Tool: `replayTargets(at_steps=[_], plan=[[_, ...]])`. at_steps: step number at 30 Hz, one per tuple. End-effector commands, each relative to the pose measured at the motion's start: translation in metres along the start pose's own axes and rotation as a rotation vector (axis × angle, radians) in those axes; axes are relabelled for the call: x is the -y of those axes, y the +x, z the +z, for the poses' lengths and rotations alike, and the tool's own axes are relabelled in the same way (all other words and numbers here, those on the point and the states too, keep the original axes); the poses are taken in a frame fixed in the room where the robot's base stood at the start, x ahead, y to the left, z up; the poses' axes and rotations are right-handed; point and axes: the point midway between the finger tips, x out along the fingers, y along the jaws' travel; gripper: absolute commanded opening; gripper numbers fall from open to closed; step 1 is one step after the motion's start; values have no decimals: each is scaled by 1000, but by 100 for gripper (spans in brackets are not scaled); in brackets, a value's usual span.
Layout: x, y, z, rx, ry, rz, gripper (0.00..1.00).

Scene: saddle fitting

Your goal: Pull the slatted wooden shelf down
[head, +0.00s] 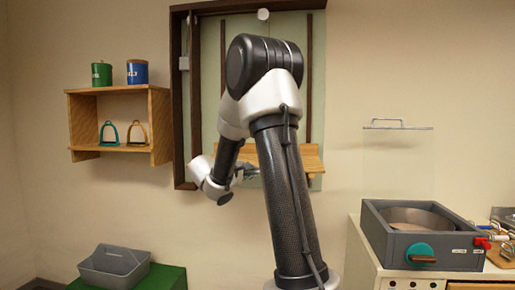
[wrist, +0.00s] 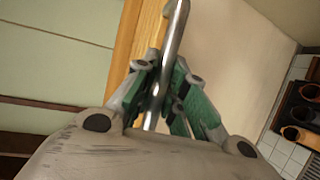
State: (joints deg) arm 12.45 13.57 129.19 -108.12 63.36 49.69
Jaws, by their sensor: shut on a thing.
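The wooden shelf (head: 308,158) is low in the dark-framed wall recess, partly hidden behind my arm. Its slats are too small to tell. In the wrist view its pale wooden edge (wrist: 123,70) runs up beside a shiny metal bar (wrist: 177,25). In the wrist view the green-padded fingers of my gripper (wrist: 162,90) are closed around the metal bar. Where the bar joins the shelf is hidden.
A small wall shelf (head: 160,125) with tins and stirrups hangs left of the recess. A grey bin (head: 114,265) sits on a green block at lower left. A grey box with a teal knob (head: 420,253) stands on the right cabinet. Bare wall lies between.

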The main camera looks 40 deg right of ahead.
Motion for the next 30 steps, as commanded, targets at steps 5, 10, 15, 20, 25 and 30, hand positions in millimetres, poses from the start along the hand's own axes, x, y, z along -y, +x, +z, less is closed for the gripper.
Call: replayTargets(at_steps=[5,10,15,20,25,30], plan=[[44,10,-6,4,-6,-4,0],[69,15,-8,3,-2,-3,0],[80,17,-9,3,-1,-1,0],[84,17,-10,2,-1,-3,0],[85,17,-9,2,-3,-7,0],[86,17,-9,2,-4,-9,29]])
